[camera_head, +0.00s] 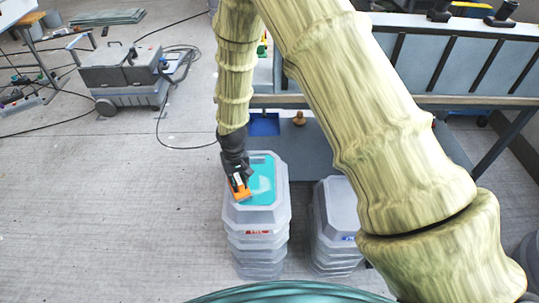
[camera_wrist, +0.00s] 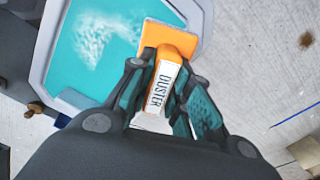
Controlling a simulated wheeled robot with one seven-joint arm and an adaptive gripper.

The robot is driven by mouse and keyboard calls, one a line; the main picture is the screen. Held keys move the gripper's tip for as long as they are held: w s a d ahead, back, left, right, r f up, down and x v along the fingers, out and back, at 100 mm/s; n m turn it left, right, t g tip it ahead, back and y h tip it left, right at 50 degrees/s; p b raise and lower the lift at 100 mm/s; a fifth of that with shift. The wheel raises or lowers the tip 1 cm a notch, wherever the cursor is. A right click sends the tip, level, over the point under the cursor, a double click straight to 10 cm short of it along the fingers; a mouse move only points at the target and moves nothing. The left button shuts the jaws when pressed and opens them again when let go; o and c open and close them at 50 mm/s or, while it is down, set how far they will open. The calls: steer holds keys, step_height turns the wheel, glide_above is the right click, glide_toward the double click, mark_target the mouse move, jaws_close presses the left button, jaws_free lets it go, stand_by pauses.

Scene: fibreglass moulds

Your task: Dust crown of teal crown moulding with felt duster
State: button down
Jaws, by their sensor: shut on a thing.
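My gripper (camera_head: 238,180) is shut on the felt duster (camera_head: 240,193), an orange block with a white label. In the wrist view the duster (camera_wrist: 164,80) sits between the fingers of my gripper (camera_wrist: 160,95), with "DUSTER" readable on its label. Its wide orange head lies over the right edge of the teal crown (camera_wrist: 88,62); whether it touches cannot be told. The teal crown moulding (camera_head: 263,180) is the top of a grey stack in the head view. A pale, dusty-looking patch shows on the teal surface, left of the duster in the wrist view.
A second grey stack (camera_head: 338,205) stands close to the right. A long bench (camera_head: 450,100) runs behind, with a small brown knob-like object (camera_head: 299,118) near it. A grey wheeled machine (camera_head: 125,75) with hoses stands far left. Floor left of the stack is clear.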

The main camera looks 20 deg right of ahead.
step_height(320, 180, up, 4)
steer(key=shift+s+p, duration=0.1)
steer(key=shift+p, duration=0.7)
steer(key=shift+r+p, duration=0.5)
steer(key=shift+r, duration=0.1)
steer(key=shift+r+p, duration=0.9)
steer(key=shift+r, duration=0.45)
